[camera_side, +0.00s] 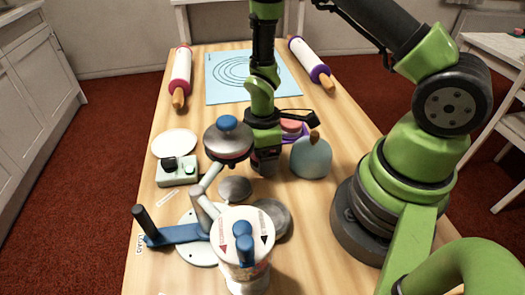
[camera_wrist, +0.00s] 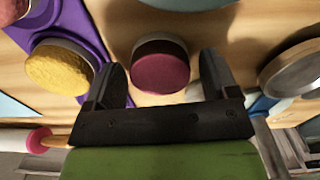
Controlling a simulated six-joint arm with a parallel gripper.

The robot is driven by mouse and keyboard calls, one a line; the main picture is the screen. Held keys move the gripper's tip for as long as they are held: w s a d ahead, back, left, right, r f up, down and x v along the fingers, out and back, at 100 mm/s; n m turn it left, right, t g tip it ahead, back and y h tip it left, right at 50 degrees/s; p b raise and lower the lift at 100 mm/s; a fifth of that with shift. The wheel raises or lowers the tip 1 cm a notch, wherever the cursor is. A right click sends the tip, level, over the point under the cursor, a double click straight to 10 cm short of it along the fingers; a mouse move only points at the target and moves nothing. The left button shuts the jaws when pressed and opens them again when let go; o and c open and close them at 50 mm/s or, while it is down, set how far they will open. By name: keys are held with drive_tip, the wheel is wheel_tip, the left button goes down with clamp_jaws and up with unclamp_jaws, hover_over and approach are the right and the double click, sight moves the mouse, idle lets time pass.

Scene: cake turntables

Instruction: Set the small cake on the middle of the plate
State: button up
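In the wrist view a small round cake with a dark red top and pale side (camera_wrist: 160,62) lies between my gripper's fingers. My gripper (camera_wrist: 162,80) is open, with a visible gap between each finger and the cake. In the side view my gripper (camera_side: 265,162) is low over the middle of the table, and the cake between its fingers cannot be made out. What looks like the plate, a white round disc (camera_side: 175,143), lies at the left of the table with nothing on its top.
A yellow-topped cake (camera_wrist: 60,66) sits on a purple tray (camera_wrist: 90,40). A pink-topped piece (camera_side: 290,125) and a pale blue dome (camera_side: 312,158) stand right of my gripper. A blue-knobbed metal disc (camera_side: 228,142) is close on the left, with a cranked device (camera_side: 243,235) in front.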

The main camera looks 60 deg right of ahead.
drive_tip(key=s+a+r+m+t, duration=0.1)
drive_tip(key=s+r+m+t, duration=0.15)
drive_tip(key=r, duration=0.95)
drive_tip(key=s+r+m+t, duration=0.1)
drive_tip(key=r+m, duration=0.3)
drive_tip(key=r, duration=0.8)
drive_tip(key=s+a+r+m+t+y, duration=0.1)
drive_tip(key=s+a+r+m+t, duration=0.1)
drive_tip(key=s+r+m, duration=0.4)
drive_tip(key=shift+s+a+m+t+y, duration=0.15)
drive_tip(key=shift+s+m+t+y, duration=0.3)
drive_tip(key=shift+s+t, duration=0.35)
drive_tip(key=shift+o, duration=0.6)
drive_tip(key=shift+s+a+r+m, duration=0.1)
drive_tip(key=shift+s+r+m, duration=0.1)
drive_tip(key=shift+s+m, duration=0.2)
